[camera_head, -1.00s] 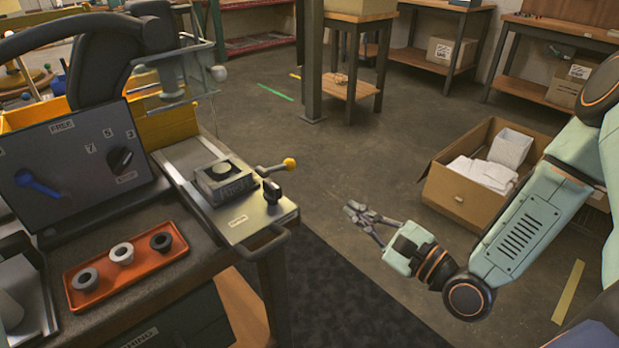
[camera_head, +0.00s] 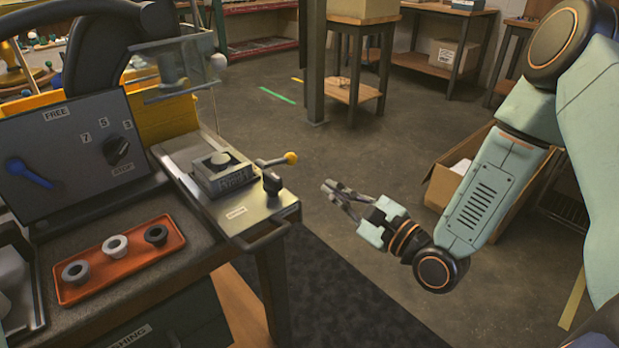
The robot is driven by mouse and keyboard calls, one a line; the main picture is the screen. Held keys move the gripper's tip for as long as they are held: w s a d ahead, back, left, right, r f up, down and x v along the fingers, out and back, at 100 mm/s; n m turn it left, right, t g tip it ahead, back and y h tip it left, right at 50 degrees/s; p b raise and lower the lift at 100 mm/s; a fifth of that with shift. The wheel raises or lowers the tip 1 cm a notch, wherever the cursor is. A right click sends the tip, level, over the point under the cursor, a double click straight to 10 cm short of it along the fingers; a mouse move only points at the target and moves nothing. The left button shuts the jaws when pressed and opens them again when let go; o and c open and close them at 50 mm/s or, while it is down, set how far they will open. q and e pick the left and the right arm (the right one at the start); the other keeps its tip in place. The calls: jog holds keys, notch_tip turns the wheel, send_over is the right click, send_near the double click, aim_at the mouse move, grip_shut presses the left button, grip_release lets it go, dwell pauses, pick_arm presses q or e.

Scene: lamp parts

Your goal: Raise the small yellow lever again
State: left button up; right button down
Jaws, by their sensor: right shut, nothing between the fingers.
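The small yellow lever (camera_head: 290,158) is a yellow knob on a short metal rod. It sticks out to the right from the small block (camera_head: 222,172) on the metal plate at the bench's right end, and its rod lies nearly level. My right gripper (camera_head: 332,191) is shut and empty. It is in the air to the right of and lower in the picture than the yellow knob, apart from it. A black knob (camera_head: 272,182) stands on the plate between the lever and its corner. My left gripper is not in view.
A grey panel (camera_head: 75,145) carries a blue lever (camera_head: 30,173) and a black dial (camera_head: 116,151). An orange tray (camera_head: 120,262) holds three ring-shaped parts. A bench handle (camera_head: 250,242) edges the plate. A cardboard box (camera_head: 445,188) stands on the floor behind my right arm.

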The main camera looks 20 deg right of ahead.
aim_at(279, 161)
jog(key=w+a+r+b, duration=0.1)
jog(key=w+a+r, duration=0.2)
jog(key=a, duration=0.1)
jog(key=shift+w+r+b, duration=0.15)
jog(key=shift+w+b, duration=0.1)
jog(key=shift+b, duration=0.1)
jog(key=shift+r, duration=0.15)
jog(key=shift+r+n+p, duration=0.15)
jog(key=shift+n+p, duration=0.25)
jog(key=shift+p, duration=0.05)
